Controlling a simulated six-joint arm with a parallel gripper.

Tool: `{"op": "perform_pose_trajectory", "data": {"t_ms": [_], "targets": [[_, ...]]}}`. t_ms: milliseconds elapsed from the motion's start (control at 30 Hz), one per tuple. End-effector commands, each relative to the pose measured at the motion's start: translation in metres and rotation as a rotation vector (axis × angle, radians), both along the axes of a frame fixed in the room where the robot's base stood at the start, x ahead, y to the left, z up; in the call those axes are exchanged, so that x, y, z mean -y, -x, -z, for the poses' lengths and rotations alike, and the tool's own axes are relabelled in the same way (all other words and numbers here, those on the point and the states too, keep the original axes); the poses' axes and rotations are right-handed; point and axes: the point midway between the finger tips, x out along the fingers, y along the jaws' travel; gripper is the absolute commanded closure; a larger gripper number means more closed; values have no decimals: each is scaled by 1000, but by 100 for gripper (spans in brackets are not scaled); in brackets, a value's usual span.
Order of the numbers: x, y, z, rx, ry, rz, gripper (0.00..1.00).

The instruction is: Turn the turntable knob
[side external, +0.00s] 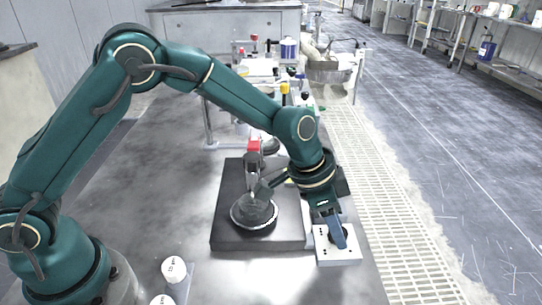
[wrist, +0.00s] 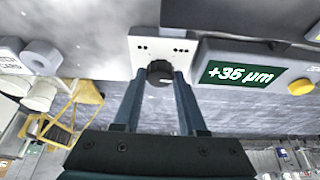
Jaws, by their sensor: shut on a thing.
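The black round turntable knob (wrist: 159,72) sits on a white control box (wrist: 160,45) in the wrist view. My gripper (wrist: 159,80) has its two blue fingers on either side of the knob and is shut on it. In the side view my gripper (side external: 337,238) points down onto the white control box (side external: 340,257), and the fingers mostly hide the knob there. The round turntable platen (side external: 254,213) lies on a dark base (side external: 226,235) left of the control box.
A display reading about +35 µm (wrist: 240,73) is right of the control box in the wrist view, with a yellow button (wrist: 300,87) beyond it. White round containers (side external: 174,269) stand at the front left. A grated floor strip (side external: 385,200) runs along the right.

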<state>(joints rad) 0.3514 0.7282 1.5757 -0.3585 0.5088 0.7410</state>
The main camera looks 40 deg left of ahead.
Motion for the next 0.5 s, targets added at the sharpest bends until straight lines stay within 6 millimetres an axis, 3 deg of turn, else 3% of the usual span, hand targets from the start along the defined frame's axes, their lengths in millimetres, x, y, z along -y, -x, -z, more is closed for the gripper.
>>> {"op": "perform_pose_trajectory", "data": {"t_ms": [500], "targets": [[-1, -1, -1, 0, -2, 226, 100]]}}
